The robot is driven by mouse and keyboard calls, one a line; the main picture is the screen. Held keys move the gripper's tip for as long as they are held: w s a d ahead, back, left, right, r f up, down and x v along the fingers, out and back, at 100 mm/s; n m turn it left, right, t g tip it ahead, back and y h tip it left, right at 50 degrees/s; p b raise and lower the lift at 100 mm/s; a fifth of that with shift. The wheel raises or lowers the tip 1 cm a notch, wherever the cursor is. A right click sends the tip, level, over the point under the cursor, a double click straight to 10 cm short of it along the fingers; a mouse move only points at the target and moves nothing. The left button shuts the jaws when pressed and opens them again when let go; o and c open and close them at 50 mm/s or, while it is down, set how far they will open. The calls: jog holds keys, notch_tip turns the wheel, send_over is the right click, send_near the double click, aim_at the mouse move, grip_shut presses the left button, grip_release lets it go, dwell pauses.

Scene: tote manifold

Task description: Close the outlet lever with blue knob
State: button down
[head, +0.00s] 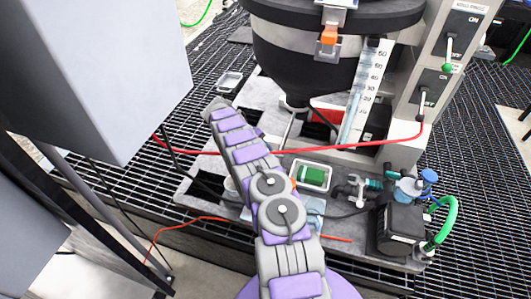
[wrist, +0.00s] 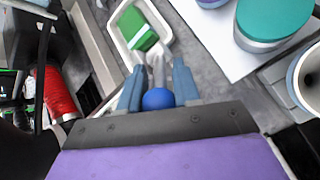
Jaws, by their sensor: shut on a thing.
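In the wrist view, the round blue knob (wrist: 158,99) sits between the two grey-blue fingers of my gripper (wrist: 159,78), close to the palm. The fingers are shut on it from both sides. A pale metal lever stem (wrist: 157,68) extends from the knob between the fingertips. The outlet below it is mostly hidden by my gripper. In the head view, my arm covers this area, and I cannot make out the held knob or fingertips there.
A white tray with a green block (head: 312,175) lies close to my gripper and shows in the wrist view (wrist: 140,38). A dark round tank (head: 310,60) stands behind. A red hose (head: 350,147) crosses the board. A black pump (head: 400,228) stands at right.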

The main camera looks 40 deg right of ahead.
jog(key=c, duration=1.1)
grip_release()
jog(key=shift+w, duration=0.1)
jog(key=shift+r, duration=0.1)
notch_tip(320, 180, up, 4)
jog(key=shift+w+d+f+p, duration=0.1)
jog(key=shift+f+p, duration=0.15)
jog(key=shift+p, duration=0.5)
jog(key=s+a+r+p, duration=0.1)
jog(key=s+a+p, duration=0.2)
jog(key=s+a, duration=0.7)
jog(key=shift+s, duration=1.35)
jog(key=shift+r, duration=0.1)
